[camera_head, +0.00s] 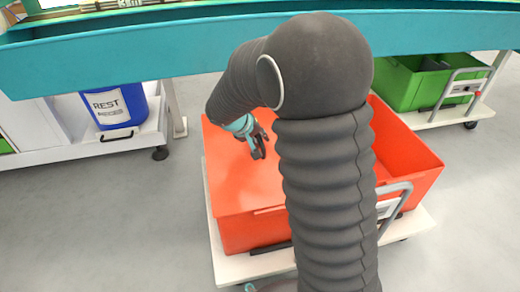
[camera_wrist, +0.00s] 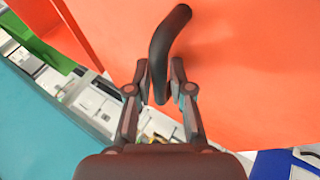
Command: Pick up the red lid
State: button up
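The red lid (camera_head: 238,180) is a flat orange-red panel over the left part of a red crate (camera_head: 255,233) in the head view. In the wrist view the lid (camera_wrist: 240,70) fills the upper right, with a dark bent handle (camera_wrist: 168,45) on it. My gripper (camera_head: 259,150) is over the lid. In the wrist view my gripper (camera_wrist: 160,72) has its two fingers apart, one on each side of the handle's near end. Narrow gaps seem to show between fingers and handle. My arm hides part of the lid and crate in the head view.
The crate sits on a white wheeled cart (camera_head: 230,268); its right part is uncovered. A teal bench edge (camera_head: 150,50) runs across the back. A blue bin (camera_head: 113,108) stands at left, a green crate (camera_head: 420,80) at back right. Grey floor is clear on both sides.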

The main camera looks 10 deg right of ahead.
grip_shut()
jog(key=shift+r, duration=0.2)
